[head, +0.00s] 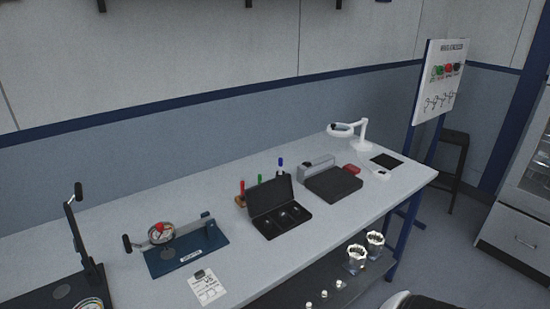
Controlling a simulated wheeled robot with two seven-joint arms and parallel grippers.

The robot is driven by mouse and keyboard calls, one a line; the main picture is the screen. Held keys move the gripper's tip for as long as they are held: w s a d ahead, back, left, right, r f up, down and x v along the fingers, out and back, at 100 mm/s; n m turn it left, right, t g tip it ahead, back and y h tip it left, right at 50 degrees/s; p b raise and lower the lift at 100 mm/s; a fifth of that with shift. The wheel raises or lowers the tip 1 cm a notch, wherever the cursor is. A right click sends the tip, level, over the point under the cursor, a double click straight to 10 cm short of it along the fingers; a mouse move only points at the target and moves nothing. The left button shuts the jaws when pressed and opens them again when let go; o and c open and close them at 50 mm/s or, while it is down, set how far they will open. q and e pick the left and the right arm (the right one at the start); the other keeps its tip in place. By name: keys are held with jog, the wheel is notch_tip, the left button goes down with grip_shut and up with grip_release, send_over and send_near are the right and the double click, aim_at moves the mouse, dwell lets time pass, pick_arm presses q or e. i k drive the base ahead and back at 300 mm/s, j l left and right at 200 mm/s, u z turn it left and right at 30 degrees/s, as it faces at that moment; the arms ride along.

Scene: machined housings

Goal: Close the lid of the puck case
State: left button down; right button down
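The puck case (278,220) is a black box on the workbench, near the middle of the head view. Its lid (270,193) stands open, tilted up at the back. The inside shows compartments with small light-coloured items in them, too small to make out. Neither of my grippers is in the head view, and nothing touches the case.
The grey bench top (250,278) is clear in front of the case. A blue-based gauge fixture (187,250) and a paper card (207,287) are to the left. Coloured-handled tools (260,182) stand behind. A black-and-grey device (333,185) and a white lamp (362,138) are to the right.

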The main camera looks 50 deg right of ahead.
aim_at(260, 198)
jog(key=z, duration=1.55)
jog(key=i+l, duration=0.8)
